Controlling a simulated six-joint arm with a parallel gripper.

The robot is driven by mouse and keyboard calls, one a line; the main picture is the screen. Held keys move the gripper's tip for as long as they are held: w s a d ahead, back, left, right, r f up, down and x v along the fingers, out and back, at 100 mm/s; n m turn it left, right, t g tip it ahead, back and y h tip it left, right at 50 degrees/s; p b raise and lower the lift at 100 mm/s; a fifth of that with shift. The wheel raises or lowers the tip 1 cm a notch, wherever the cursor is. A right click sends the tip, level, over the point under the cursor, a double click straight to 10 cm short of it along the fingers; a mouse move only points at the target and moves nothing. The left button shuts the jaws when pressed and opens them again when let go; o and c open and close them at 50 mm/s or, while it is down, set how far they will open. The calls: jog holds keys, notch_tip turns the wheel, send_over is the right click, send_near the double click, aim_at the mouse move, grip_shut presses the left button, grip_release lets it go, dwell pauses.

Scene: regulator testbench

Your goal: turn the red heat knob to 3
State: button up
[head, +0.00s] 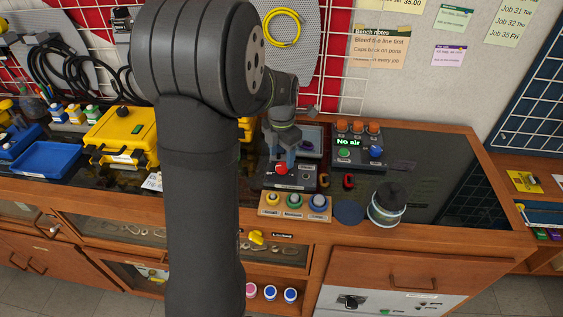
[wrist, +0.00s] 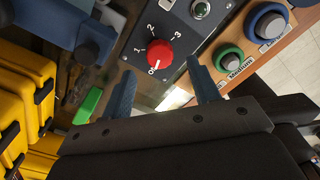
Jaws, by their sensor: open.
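The red heat knob (wrist: 159,54) sits on a dark grey panel (wrist: 181,28) with white marks 0, 1, 2 and 3 around it. Its pale pointer mark appears to be at 0. In the head view the knob (head: 281,168) is on a small dark unit near the bench's front. My gripper (wrist: 162,88) is open and empty, its two blue-grey fingers apart. In the wrist view the knob lies beyond the fingertips, between their lines, with no contact visible. In the head view my gripper (head: 281,154) is just above and behind the knob.
A yellow case (head: 122,137) is at left.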

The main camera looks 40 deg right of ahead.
aim_at(282, 166)
jog(key=shift+f, duration=1.8)
jog(key=c, duration=1)
jog(key=shift+m, duration=0.3)
